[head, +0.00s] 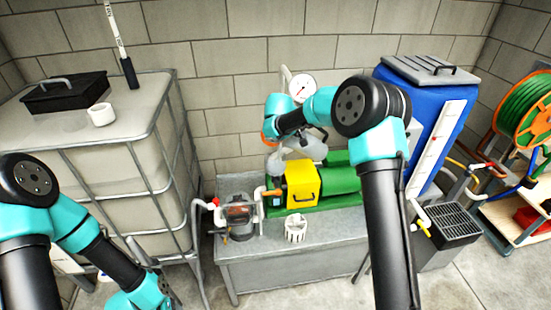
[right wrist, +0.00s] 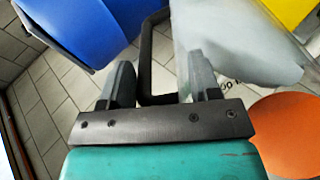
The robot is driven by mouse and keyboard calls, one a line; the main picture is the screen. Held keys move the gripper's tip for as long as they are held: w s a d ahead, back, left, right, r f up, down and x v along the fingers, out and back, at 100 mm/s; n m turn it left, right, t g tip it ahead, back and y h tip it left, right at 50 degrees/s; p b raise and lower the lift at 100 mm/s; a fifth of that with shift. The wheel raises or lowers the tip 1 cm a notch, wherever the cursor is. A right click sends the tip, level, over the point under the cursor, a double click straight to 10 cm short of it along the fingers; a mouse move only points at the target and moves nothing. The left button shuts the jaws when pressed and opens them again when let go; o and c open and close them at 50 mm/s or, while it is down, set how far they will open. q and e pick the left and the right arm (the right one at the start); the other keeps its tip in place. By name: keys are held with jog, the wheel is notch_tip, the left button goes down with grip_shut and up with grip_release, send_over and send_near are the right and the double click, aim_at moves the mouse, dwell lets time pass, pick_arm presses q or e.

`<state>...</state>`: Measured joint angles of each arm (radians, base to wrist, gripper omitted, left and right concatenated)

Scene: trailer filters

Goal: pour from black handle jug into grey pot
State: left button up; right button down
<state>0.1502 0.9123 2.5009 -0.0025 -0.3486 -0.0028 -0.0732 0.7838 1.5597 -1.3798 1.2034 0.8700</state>
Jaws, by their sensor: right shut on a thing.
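The jug (head: 312,150) has a pale translucent body and stands out behind the yellow box, partly hidden by my right arm. In the right wrist view its body (right wrist: 232,45) is at the upper right and its black handle (right wrist: 147,62) lies between the fingers. My right gripper (right wrist: 163,85) is shut on that handle; it is mostly hidden in the head view. The grey pot (head: 239,216) appears to be the dark see-through bowl at the left of the bench, left of and below the jug. My left gripper (head: 165,294) is at the bottom edge, its fingers unclear.
A yellow box (head: 301,184) and green pump body (head: 342,186) stand on the grey bench (head: 290,270). A white basket (head: 296,228) sits in front. A caged tank (head: 120,150) is left; a blue tank (head: 440,110) is right. A gauge (head: 302,86) stands behind.

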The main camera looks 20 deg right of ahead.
aim_at(314, 137)
jog(key=shift+s+a+r+h+p, duration=0.1)
jog(key=shift+a+r+h+p, duration=0.5)
jog(key=shift+a+r+h, duration=0.65)
dwell(4.4)
jog(key=shift+d+f, duration=0.15)
jog(key=shift+d, duration=0.15)
jog(key=d+f+y, duration=0.2)
jog(key=f+y, duration=0.1)
jog(key=d+f+y, duration=0.1)
jog(key=f, duration=0.1)
jog(key=shift+w+d+f+y, duration=0.25)
jog(key=shift+d, duration=0.05)
jog(key=shift+a, duration=0.15)
